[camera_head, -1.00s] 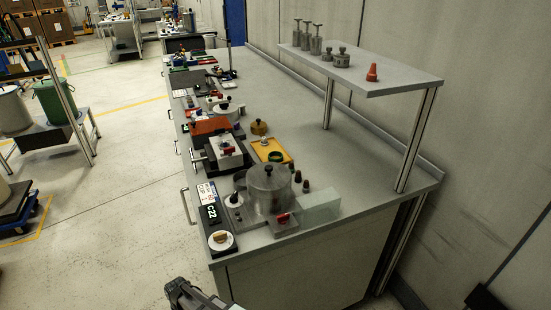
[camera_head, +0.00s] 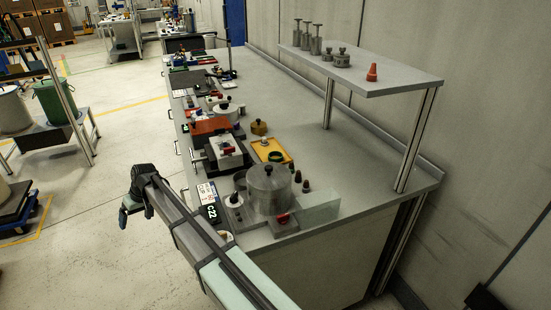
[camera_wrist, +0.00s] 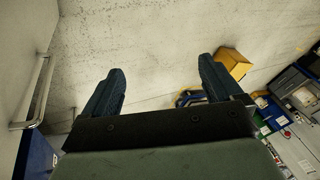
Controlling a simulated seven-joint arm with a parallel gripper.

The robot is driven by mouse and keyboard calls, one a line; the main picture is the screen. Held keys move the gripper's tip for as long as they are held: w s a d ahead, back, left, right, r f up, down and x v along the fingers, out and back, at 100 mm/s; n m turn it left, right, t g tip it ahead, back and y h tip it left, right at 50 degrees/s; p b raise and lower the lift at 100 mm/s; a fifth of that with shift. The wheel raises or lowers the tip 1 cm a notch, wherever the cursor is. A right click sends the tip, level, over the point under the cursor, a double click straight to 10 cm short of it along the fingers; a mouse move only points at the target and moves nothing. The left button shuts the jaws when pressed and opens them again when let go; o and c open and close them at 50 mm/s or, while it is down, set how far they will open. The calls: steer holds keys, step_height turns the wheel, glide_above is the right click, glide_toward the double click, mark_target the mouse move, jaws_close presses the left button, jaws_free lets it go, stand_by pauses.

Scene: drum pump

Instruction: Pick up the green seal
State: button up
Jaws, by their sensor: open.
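The green seal (camera_head: 275,157) looks like a dark green ring. It lies at the near end of the yellow tray (camera_head: 262,144) on the workbench in the head view. The wrist view does not show it. My gripper (camera_wrist: 160,82) is open, with two dark fingers wide apart and nothing between them. In the head view my arm reaches up from the bottom edge, and its end is left of the bench, out over the floor and well away from the seal.
A large metal pot (camera_head: 269,188) stands near the seal, with a clear block (camera_head: 318,207) beside it. The bench top to the right is clear beneath a raised shelf (camera_head: 375,75).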

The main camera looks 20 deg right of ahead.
steer(key=w+d+r+t, duration=0.1)
steer(key=w+d+r, duration=0.15)
steer(key=r, duration=0.55)
steer(key=w+d+r+t+y, duration=0.1)
steer(key=w+d+r, duration=0.1)
steer(key=w+r, duration=0.35)
steer(key=w+d+r, duration=0.1)
steer(key=d+r, duration=0.1)
steer(key=r, duration=0.7)
steer(key=d+m+h, duration=0.1)
steer(key=d, duration=0.8)
steer(key=d+m+t+h, duration=0.1)
steer(key=d, duration=1.8)
steer(key=shift+s+d+r+m+t+h, duration=0.2)
steer(key=shift+d+r+m+t+h, duration=0.1)
steer(key=shift+m+h, duration=0.1)
steer(key=s+d+f+m+h, duration=0.1)
steer(key=s+d, duration=0.2)
steer(key=d, duration=0.7)
steer(key=s+d+f+m+h, duration=0.15)
steer(key=s+d, duration=0.25)
steer(key=d, duration=0.6)
glide_toward(276, 153)
steer(key=f, duration=0.2)
steer(key=w+a+f, duration=0.1)
steer(key=f, duration=0.4)
steer(key=shift+w+a, duration=0.15)
steer(key=shift+w, duration=0.1)
